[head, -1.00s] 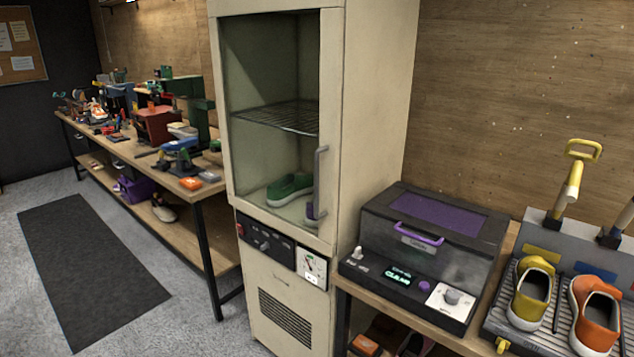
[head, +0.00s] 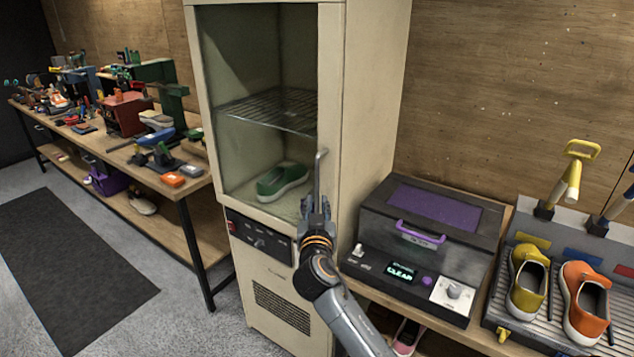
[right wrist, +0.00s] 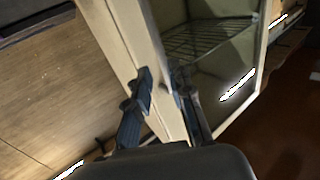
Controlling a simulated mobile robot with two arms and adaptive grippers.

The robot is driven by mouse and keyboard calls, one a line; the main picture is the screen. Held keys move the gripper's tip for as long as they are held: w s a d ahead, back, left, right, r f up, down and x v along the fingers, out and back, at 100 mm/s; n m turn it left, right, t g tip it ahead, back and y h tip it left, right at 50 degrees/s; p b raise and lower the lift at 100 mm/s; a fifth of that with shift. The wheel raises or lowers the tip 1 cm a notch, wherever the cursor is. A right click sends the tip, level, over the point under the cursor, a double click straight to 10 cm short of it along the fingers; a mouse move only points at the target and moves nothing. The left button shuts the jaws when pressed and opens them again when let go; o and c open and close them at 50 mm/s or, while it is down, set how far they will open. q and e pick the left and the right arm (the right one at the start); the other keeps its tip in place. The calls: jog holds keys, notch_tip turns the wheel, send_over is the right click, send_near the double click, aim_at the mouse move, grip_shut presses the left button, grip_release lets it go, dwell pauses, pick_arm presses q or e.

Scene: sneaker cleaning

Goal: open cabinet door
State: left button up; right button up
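The tall cream cabinet (head: 375,70) stands in the middle of the head view, and its glass-fronted door looks closed. A grey vertical bar handle (head: 319,170) is on the door's right side. My right gripper (head: 317,208) is at the handle's lower part, with a finger on either side of it. In the right wrist view, its fingers (right wrist: 167,88) are apart in front of the cabinet's edge (right wrist: 127,40); contact with the handle is unclear. A green shoe (head: 283,181) is inside on the cabinet floor, below a wire rack (head: 275,110). My left gripper is out of view.
A dark machine with a purple handle (head: 420,233) sits on the bench right of the cabinet. Yellow (head: 527,285) and orange (head: 588,300) shoes stand on a tray further right. A cluttered workbench (head: 160,170) is at left. Open floor lies at front left.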

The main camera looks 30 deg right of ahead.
aim_at(317, 188)
jog(key=p+x, duration=0.1)
jog(key=x, duration=0.6)
jog(key=shift+w+d+r+p, duration=0.1)
jog(key=shift+w+d+p, duration=0.1)
jog(key=shift+p, duration=0.2)
jog(key=shift+w+d, duration=0.3)
jog(key=shift+w, duration=0.25)
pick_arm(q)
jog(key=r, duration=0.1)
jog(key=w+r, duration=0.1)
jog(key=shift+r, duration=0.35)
pick_arm(e)
jog(key=shift+c, duration=0.2)
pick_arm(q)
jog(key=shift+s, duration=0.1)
pick_arm(e)
grip_shut()
